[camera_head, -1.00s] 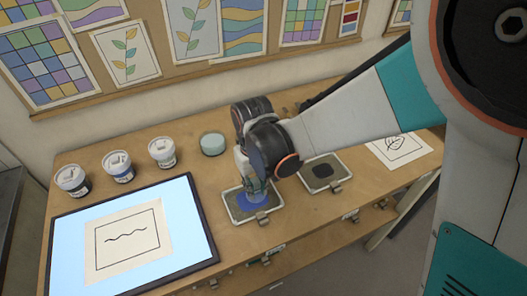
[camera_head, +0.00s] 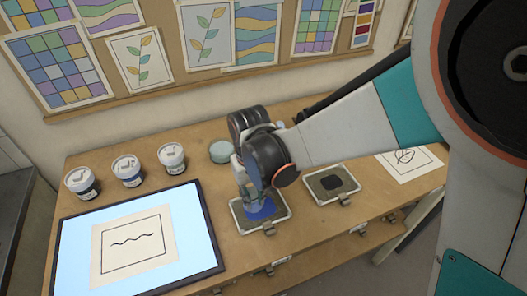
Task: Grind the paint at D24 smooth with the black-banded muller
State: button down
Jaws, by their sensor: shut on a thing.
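My gripper (camera_head: 248,192) points down over a grey slab (camera_head: 279,218) in a light tray, at the middle of the bench. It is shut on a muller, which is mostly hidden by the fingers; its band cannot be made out. A patch of blue paint (camera_head: 263,211) lies on this slab, under and to the right of the gripper. Whether the muller touches the paint is not clear. A second slab tray (camera_head: 313,192) to the right carries a dark paint patch (camera_head: 332,183). Labels on the tray fronts are too small to read.
Several white-lidded jars (camera_head: 128,170) stand at the back left, and a pale green round thing (camera_head: 221,152) sits behind my gripper. A lit panel (camera_head: 198,225) with a line drawing fills the left front. A leaf drawing (camera_head: 408,160) lies at the right.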

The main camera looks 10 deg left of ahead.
aim_at(253, 189)
jog(key=shift+d+r+p, duration=0.1)
jog(key=shift+r+p, duration=1.3)
jog(key=shift+r, duration=0.95)
jog(key=shift+w, duration=0.1)
